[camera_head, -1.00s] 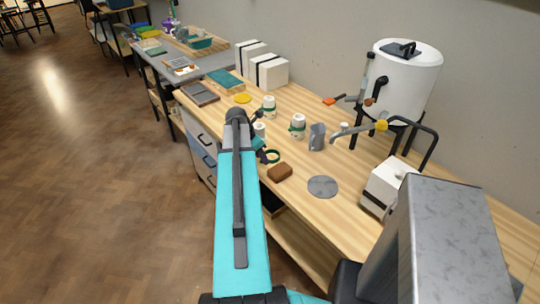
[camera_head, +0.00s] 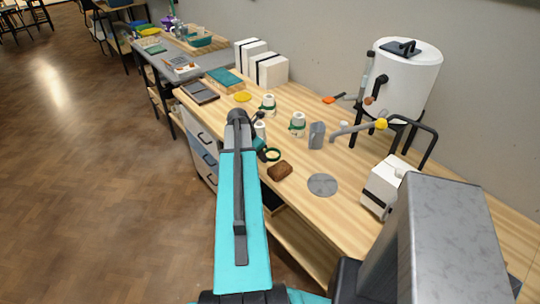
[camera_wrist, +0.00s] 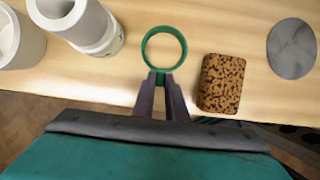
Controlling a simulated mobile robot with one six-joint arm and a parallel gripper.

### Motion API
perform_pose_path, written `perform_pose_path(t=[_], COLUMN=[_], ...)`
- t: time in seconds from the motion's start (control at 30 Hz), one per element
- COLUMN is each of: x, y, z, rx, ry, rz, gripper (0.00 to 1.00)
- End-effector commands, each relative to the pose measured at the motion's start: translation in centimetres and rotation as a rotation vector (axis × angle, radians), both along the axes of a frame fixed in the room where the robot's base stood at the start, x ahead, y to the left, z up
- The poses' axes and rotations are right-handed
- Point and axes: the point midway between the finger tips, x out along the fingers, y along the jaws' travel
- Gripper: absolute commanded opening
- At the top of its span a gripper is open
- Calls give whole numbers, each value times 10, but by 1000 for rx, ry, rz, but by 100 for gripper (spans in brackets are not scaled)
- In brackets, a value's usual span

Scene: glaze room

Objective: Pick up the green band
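The green band (camera_head: 273,154) is a ring near the front edge of the wooden bench. In the wrist view the green band (camera_wrist: 163,33) shows as an open circle, with bare bench top visible through it. My gripper (camera_wrist: 160,79) is at the near side of the ring. Its two dark fingers are close together, with a green part of the band between their tips. In the head view my gripper is mostly hidden behind my own arm. I cannot tell whether the band touches the bench.
A brown speckled sponge (camera_wrist: 221,83) lies close right of the band, with a grey disc (camera_wrist: 292,48) farther right. White jars (camera_wrist: 84,25) stand to the left. A grey pitcher (camera_head: 316,135) and a white urn (camera_head: 405,80) stand behind. The bench front edge is close.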

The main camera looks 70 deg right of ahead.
Motion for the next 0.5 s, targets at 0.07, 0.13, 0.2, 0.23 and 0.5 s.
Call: perform_pose_path(t=[0.07,0.13,0.2,0.23,0.5], x=[0,0,0,0,0], y=[0,0,0,0,0], z=[0,0,0,0,3], rx=[0,0,0,0,0], ry=[0,0,0,0,0], rz=[0,0,0,0,0], gripper=[0,0,0,0,0])
